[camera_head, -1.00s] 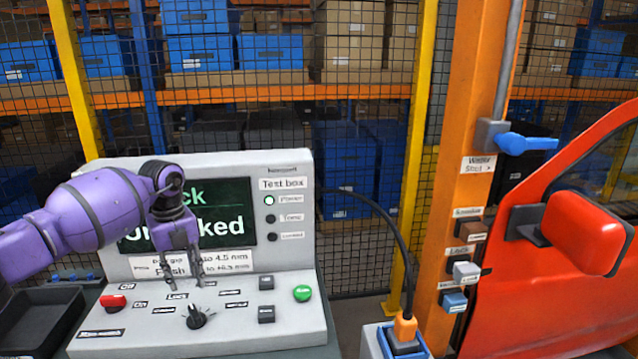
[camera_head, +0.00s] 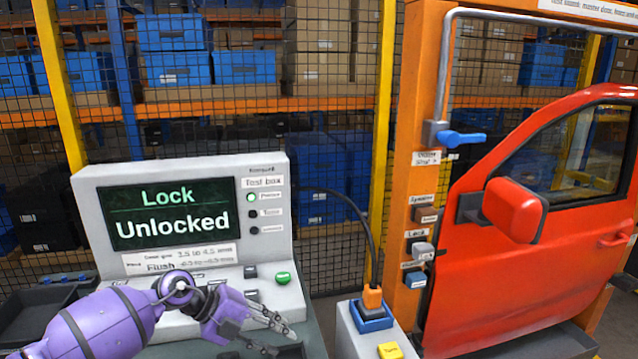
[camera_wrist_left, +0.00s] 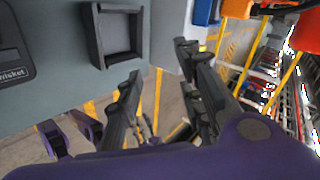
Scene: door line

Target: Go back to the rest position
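My left gripper (camera_head: 282,328) is low in front of the test box (camera_head: 278,225), at its front right edge, with the purple arm coming in from the left. In the left wrist view its two dark fingers (camera_wrist_left: 160,75) stand apart with nothing between them. The fingers hang over the edge of a grey surface, with floor below. The test box screen (camera_head: 170,213) reads "Lock Unlocked". My arm hides most of the knob and lower switches on its panel. My right gripper is in neither view.
A green button (camera_head: 283,278) shows on the panel's right. A box with an orange plug (camera_head: 372,298) and yellow button (camera_head: 390,351) stands to the right. Beyond are an orange post (camera_head: 405,150) with switches and a red car door (camera_head: 560,200). A dark tray (camera_head: 30,310) lies left.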

